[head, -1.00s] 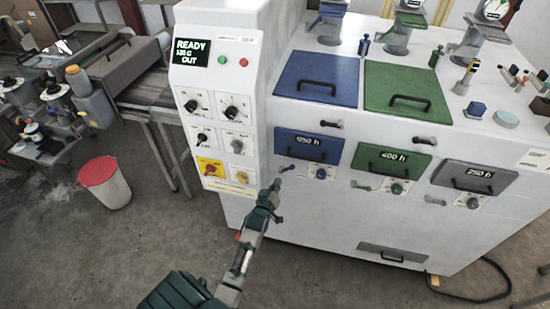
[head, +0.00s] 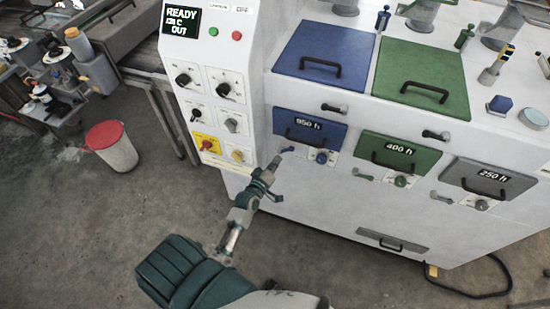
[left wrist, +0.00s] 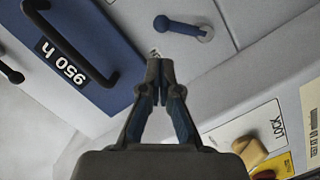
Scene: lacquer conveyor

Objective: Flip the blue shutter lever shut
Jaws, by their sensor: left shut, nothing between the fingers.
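The blue shutter lever (head: 287,150) is a short bar on the white machine front, under the blue 950 h panel (head: 309,130). In the left wrist view the lever (left wrist: 183,27) shows a round blue end at left and a grey pivot at right, just beyond my fingertips. My left gripper (head: 274,163) is shut and empty, close below and left of the lever. In the left wrist view its fingertips (left wrist: 160,72) are together, with a gap in the picture between them and the lever. Contact cannot be seen. My right gripper is not in view.
Green (head: 399,152) and grey (head: 489,179) panels follow at right. A white bin with a red lid (head: 106,135) stands on the floor.

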